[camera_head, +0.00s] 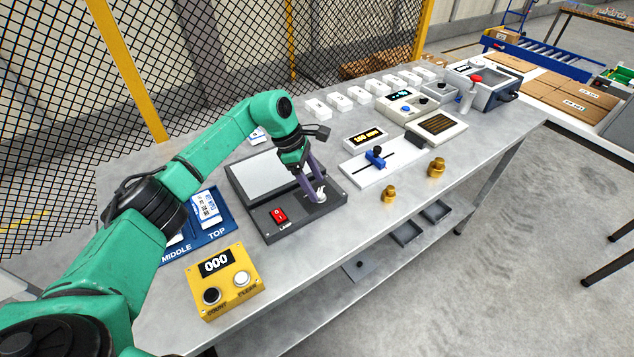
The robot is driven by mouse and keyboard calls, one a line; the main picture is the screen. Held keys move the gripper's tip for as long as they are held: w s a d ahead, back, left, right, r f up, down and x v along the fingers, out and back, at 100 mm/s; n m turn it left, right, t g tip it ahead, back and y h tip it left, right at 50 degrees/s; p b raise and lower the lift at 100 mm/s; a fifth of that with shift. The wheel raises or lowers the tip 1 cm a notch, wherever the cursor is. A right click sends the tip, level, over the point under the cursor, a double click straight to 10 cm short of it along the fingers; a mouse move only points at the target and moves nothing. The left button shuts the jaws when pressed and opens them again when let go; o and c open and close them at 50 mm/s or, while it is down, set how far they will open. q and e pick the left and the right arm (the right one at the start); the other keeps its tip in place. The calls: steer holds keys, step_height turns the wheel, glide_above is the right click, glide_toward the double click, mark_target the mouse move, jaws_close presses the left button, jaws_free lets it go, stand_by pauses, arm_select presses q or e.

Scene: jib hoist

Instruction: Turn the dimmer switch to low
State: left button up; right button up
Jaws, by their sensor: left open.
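The dark grey lamp unit (333,200) lies on the workbench, with a pale panel on top and a red rocker switch above the word LAMP. A small white knob (320,196), which looks like the dimmer switch, sits at its front right corner. My left gripper (314,192) points down at the knob with its purple fingers open. The fingertips are at the knob, one on each side as far as I can see; contact is unclear. The fingers partly cover the knob, and its setting is not readable. My right gripper is not in view.
A yellow counter box (228,283) stands front left of the lamp unit, near a blue tray (218,232). A white slider unit (366,168) with a blue handle and two brass weights (389,194) stand to the right. Mesh fencing runs behind the bench.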

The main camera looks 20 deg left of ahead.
arm_select(q)
steer(key=shift+x, duration=1.05)
steer(key=shift+s, duration=0.1)
steer(key=shift+c, duration=0.3)
jaws_close()
